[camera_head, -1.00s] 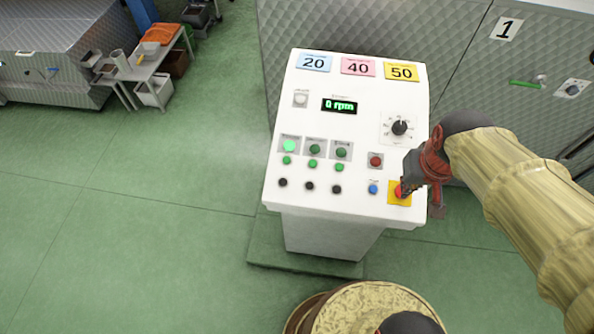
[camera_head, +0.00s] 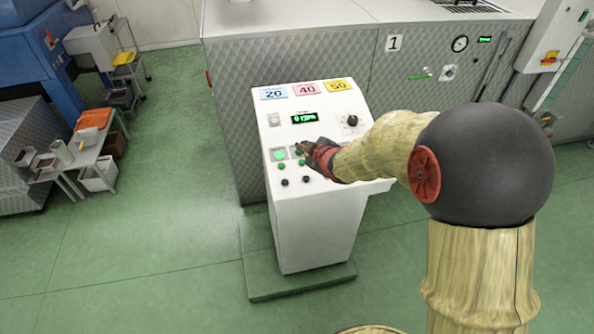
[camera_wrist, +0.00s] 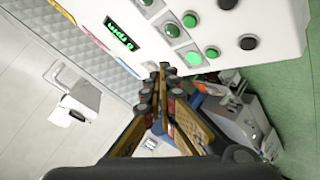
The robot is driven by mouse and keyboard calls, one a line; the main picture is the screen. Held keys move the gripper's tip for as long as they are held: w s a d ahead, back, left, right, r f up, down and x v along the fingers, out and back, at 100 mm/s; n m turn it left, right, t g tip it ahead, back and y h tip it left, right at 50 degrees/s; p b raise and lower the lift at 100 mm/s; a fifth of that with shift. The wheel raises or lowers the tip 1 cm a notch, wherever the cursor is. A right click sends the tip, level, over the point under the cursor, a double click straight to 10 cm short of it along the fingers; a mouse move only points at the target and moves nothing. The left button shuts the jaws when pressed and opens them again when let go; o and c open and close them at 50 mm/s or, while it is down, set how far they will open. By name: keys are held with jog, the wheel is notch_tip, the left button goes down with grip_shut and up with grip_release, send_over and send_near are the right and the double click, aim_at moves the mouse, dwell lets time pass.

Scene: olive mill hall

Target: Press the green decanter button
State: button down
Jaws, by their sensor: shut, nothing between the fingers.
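The white control panel (camera_head: 316,215) stands at the centre of the head view. It bears a row of green buttons under square-plated lamps. The left lamp (camera_head: 279,155) is lit bright green; in the wrist view the lit lamp (camera_wrist: 193,58) is just right of my fingertips. One green button (camera_wrist: 212,52) is beside it and another green button (camera_wrist: 190,19) is above. The lamp labels are too small to read, so I cannot tell which is the decanter button. My gripper (camera_head: 303,148) is shut and empty, over the panel's lamp area; contact is unclear. My arm hides the panel's right side.
The display (camera_head: 305,117) reads 0 rpm, with a dial (camera_head: 352,120) to its right. Black buttons (camera_head: 285,182) sit below the green ones. A large metal machine (camera_head: 235,110) stands behind. A small table (camera_head: 75,160) is at left; the green floor between is clear.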

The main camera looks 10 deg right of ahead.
jog(key=shift+w+a+r+n, duration=0.15)
jog(key=shift+w+r+n, duration=0.15)
jog(key=shift+r, duration=0.1)
jog(key=shift+f, duration=0.1)
jog(key=b, duration=0.5)
send_over(302, 162)
jog(key=s, duration=0.2)
jog(key=f, duration=0.7)
jog(key=shift+a, duration=0.35)
jog(key=shift+w+f+b, duration=0.2)
jog(key=shift+f+b, duration=0.4)
jog(key=shift+f, duration=0.05)
jog(key=shift+w+f+b, duration=0.1)
jog(key=shift+f+b, duration=0.3)
jog(key=shift+b, duration=0.1)
